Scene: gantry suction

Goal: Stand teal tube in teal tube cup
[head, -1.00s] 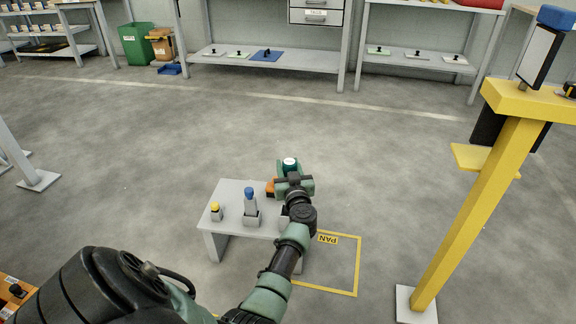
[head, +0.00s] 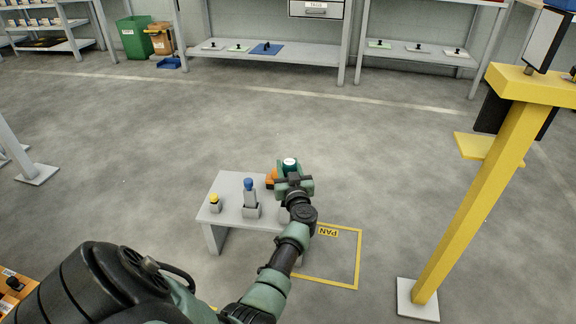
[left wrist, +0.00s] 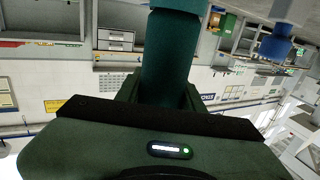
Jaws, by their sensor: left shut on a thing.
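The teal tube (left wrist: 168,60) is in my left gripper (left wrist: 165,95), whose jaws are shut on it in the left wrist view. In the head view only the tube's teal and white top (head: 290,163) shows above my left gripper (head: 291,178). The gripper is over the right end of a small grey table (head: 229,187). The teal tube cup cannot be made out; part of a grey cup (head: 284,214) shows beside my left arm, mostly hidden by it. I cannot tell whether the tube touches a cup. My right gripper is not in view.
A blue-capped tube (head: 249,190) and a short yellow-capped tube (head: 214,200) stand in grey cups on the table, left of my arm. A yellow post (head: 470,200) stands at right. Floor beyond the table is clear.

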